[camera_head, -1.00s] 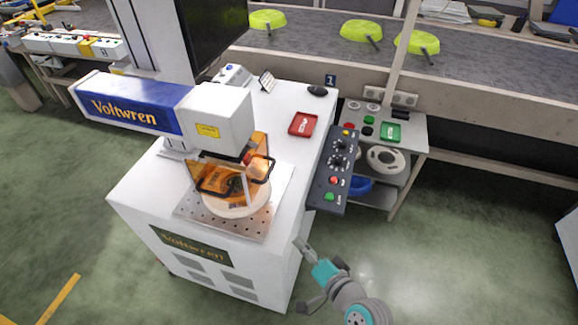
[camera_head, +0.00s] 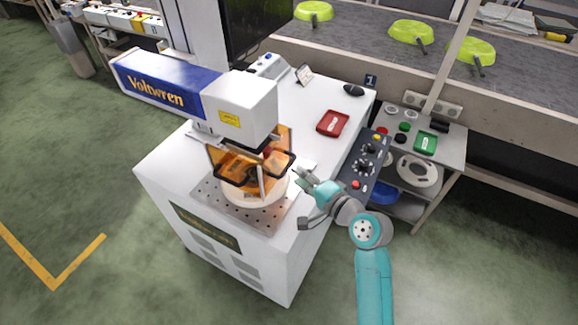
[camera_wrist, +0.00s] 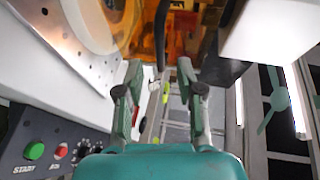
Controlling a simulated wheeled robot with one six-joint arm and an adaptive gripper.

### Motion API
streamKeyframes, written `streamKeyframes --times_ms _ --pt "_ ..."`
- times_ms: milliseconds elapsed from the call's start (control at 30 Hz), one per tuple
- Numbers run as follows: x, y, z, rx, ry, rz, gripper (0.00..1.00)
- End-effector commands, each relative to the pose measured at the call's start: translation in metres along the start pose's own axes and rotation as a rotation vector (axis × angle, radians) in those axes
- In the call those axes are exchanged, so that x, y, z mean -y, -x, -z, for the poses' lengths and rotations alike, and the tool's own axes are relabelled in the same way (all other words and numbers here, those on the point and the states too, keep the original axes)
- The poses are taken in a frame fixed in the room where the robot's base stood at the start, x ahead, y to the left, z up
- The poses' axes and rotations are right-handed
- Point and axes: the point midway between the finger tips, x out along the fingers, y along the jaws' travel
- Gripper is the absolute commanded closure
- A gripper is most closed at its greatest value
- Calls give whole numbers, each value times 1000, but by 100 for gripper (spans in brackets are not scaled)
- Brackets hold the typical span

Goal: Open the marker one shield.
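The marker (camera_head: 165,85) is a white machine with a blue "Voltwren" head. Its shield (camera_head: 225,168) is of see-through orange panels with a black bar handle (camera_head: 284,168). The shield stands lowered around a pale round piece (camera_head: 238,192) under the head. My gripper (camera_head: 303,176) is open and empty, just right of the handle in the head view. In the wrist view my gripper (camera_wrist: 161,72) has its fingers apart, with the dark handle (camera_wrist: 160,35) ahead between them and the orange shield (camera_wrist: 184,45) behind. I see no contact with the handle.
A perforated plate (camera_head: 213,207) lies under the round piece. A control panel (camera_head: 368,160) with buttons is close to my arm; it shows in the wrist view (camera_wrist: 40,135). A red tray (camera_head: 333,123) is on the cabinet top. A side table (camera_head: 455,150) stands at right.

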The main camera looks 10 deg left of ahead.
Motion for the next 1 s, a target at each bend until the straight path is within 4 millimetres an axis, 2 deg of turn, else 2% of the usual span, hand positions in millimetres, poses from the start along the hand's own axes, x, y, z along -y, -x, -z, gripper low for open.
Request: streamKeyframes --times_ms 100,300,500,767,900,933,1000 --pt "1 -22 -1 2 1 1 63" --pt "0 -48 0 0 0 0 63" --pt "0 -59 0 -1 0 0 63" --pt "0 -60 0 -1 0 0 63" --pt "0 -59 0 -1 0 0 95" --pt "0 -59 0 -1 0 0 100" --pt "0 -59 0 -1 0 0 100"
